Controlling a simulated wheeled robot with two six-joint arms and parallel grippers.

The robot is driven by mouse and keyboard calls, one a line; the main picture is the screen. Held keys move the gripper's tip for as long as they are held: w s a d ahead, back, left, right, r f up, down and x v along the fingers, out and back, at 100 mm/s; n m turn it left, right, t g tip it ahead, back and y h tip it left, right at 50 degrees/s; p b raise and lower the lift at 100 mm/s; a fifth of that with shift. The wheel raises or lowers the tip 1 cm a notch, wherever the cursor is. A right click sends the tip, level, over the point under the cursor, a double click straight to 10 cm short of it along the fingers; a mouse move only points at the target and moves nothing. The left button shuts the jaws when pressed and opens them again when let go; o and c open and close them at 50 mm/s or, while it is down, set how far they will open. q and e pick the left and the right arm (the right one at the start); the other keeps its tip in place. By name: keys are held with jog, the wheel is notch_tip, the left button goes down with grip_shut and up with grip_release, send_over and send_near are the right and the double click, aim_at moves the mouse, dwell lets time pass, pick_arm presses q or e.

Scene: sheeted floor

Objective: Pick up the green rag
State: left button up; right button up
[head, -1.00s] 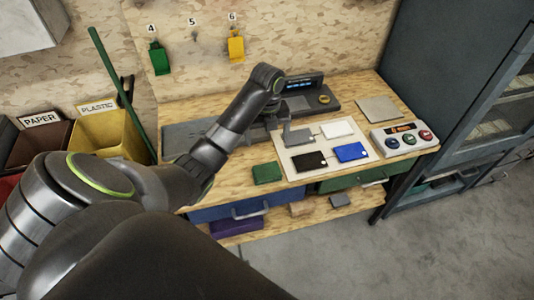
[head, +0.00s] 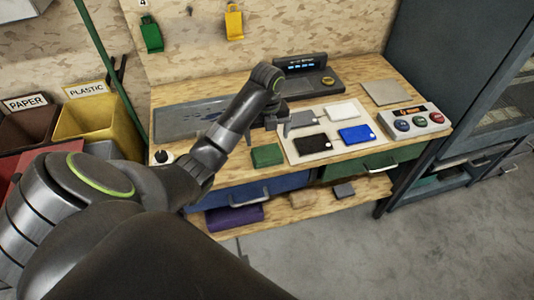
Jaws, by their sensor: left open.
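The green rag (head: 267,155) lies folded on the front part of the wooden workbench, just left of the pale board. My left gripper (head: 278,124) is open, with its fingers pointing down above the bench behind the rag in the picture. It is apart from the rag and holds nothing that I can see. My left arm hides part of the bench's left side. My right gripper is not in view.
A pale board (head: 345,145) holds white, grey, black and blue cards. A grey tray (head: 185,118) with dark wet-looking spots, a dark device (head: 307,82) and a button box (head: 413,121) are on the bench. A yellow bin (head: 92,119) stands left. Floor in front is clear.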

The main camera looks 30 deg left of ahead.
aim_at(267, 153)
pick_arm(q)
notch_tip(267, 153, down, 3)
jog(key=shift+r+b, duration=0.15)
jog(key=shift+b, duration=0.7)
jog(key=f, duration=0.2)
jog(key=f+p, duration=0.1)
jog(key=shift+s+d+f, duration=0.1)
jog(key=shift+s+f, duration=0.1)
jog(key=shift+f, duration=0.85)
jog(key=c, duration=0.6)
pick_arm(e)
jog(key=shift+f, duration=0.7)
